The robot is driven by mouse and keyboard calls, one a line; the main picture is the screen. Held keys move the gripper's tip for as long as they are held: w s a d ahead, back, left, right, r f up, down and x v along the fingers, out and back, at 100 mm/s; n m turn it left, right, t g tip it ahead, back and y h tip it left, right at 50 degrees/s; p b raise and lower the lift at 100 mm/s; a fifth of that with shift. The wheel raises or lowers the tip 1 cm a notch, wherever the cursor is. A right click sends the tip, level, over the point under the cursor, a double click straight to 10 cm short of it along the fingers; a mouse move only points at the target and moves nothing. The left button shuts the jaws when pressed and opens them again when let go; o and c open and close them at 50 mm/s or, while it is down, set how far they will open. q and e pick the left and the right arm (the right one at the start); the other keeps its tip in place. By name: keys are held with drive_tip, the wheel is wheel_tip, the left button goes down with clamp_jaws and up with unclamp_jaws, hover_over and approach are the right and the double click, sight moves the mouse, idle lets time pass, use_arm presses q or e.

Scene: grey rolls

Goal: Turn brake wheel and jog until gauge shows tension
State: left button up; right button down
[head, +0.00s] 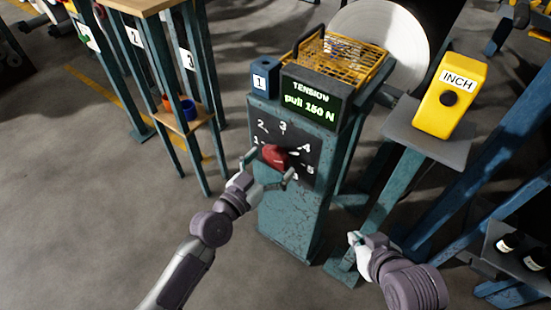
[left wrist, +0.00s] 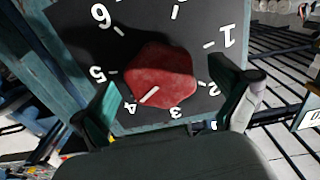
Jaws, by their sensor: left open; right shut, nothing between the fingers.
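The red brake wheel (head: 274,157) sits on a dark dial plate numbered 1 to 6 on a teal post. In the left wrist view, the white mark on the red wheel (left wrist: 160,75) points at 4. My left gripper (head: 267,168) is open, its fingers on either side of the wheel; they look apart from it in the wrist view (left wrist: 176,100). The yellow INCH box (head: 449,95) has a black button (head: 449,98). My right gripper (head: 354,238) is shut and empty, low below the INCH stand.
A yellow wire cage (head: 340,55) and a large pale roll (head: 385,40) stand behind the gauge. A blue block marked 1 (head: 264,78) is beside it. Numbered posts and a wooden shelf (head: 186,120) are at left. Dark bottles (head: 510,242) stand at lower right. Left floor is clear.

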use_arm(q)
drive_tip(key=shift+x, duration=0.8)
use_arm(e)
drive_tip(key=shift+w+a+r, duration=0.1)
drive_tip(key=shift+w+r, duration=0.1)
drive_tip(key=shift+w, duration=0.15)
use_arm(q)
drive_tip(key=c, duration=1.2)
drive_tip(key=shift+o, duration=0.2)
drive_tip(key=shift+d+n+p, duration=0.1)
drive_tip(key=shift+n+p, duration=0.2)
drive_tip(key=shift+n, duration=1.1)
use_arm(e)
drive_tip(key=shift+s+d+f+g, duration=0.35)
drive_tip(key=shift+s+f, duration=0.1)
drive_tip(key=shift+s, duration=0.3)
drive_tip(key=shift+s+d+f+g, duration=0.2)
drive_tip(key=shift+s+f+g, duration=0.2)
drive_tip(key=shift+s, duration=0.35)
use_arm(q)
drive_tip(key=o, duration=1.2)
drive_tip(key=shift+c, duration=0.2)
drive_tip(key=shift+s, duration=0.15)
drive_tip(key=v, duration=1.2)
